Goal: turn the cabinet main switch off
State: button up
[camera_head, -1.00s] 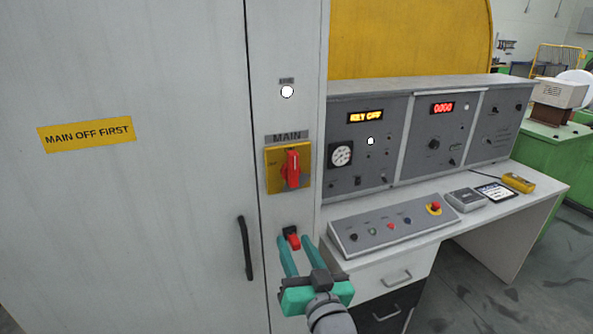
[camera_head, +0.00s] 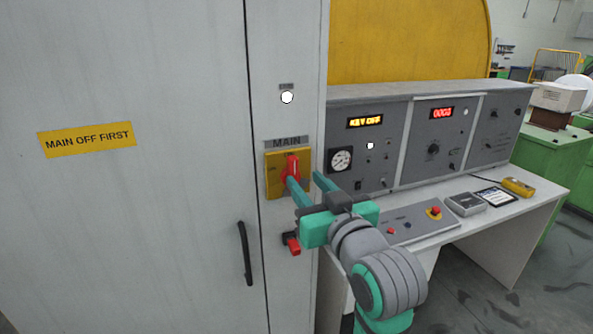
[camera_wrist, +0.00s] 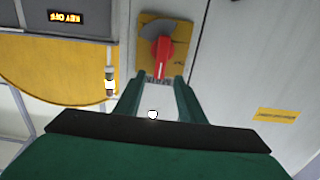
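The main switch is a red rotary handle (camera_head: 292,167) on a yellow plate (camera_head: 274,181), under a MAIN label on the cabinet's narrow right panel. The handle stands about upright. In the wrist view the red handle (camera_wrist: 162,58) and yellow plate (camera_wrist: 180,32) lie just beyond my fingertips. My gripper (camera_head: 305,181) is open, its two teal fingers apart, just below and to the right of the handle. In the wrist view my gripper (camera_wrist: 164,80) has its fingers spread below the handle's end, with nothing clearly held. Contact with the handle cannot be told.
A red-tipped lock or key (camera_head: 292,245) sits on the panel below my gripper. A black door handle (camera_head: 245,253) is to the left. A yellow MAIN OFF FIRST sign (camera_head: 87,139) is on the cabinet door. The control desk (camera_head: 462,225) stands close on the right.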

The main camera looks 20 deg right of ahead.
aim_at(295, 168)
jog(key=w, duration=0.6)
jog(key=shift+w+a, duration=0.1)
jog(key=shift+w, duration=0.2)
grip_shut()
